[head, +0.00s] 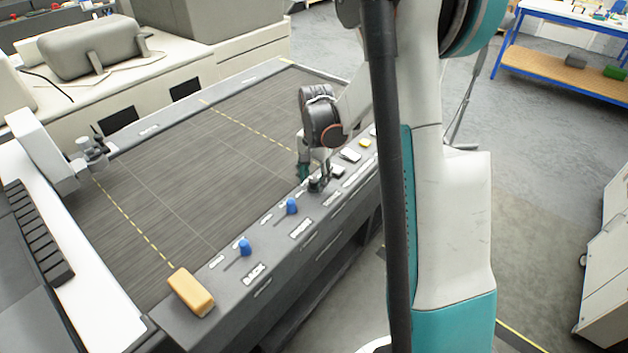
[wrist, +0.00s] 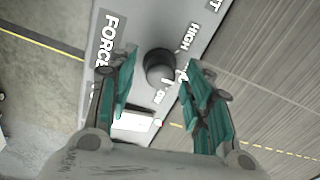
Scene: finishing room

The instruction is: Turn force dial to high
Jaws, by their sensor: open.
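The force dial (wrist: 160,66) is a dark round knob on a grey panel in the wrist view. The label FORCE (wrist: 108,38) is to its left, HIGH (wrist: 187,38) is up and right of it, and a partly hidden label is below it. My gripper (wrist: 158,78) is open, with one teal finger on each side of the dial; I cannot tell whether they touch it. In the head view my gripper (head: 312,178) is over the front control strip (head: 215,285), and the dial is mostly hidden by it.
White and yellow buttons (head: 350,155) are to the right. The dark slatted bed (head: 200,150) behind is clear.

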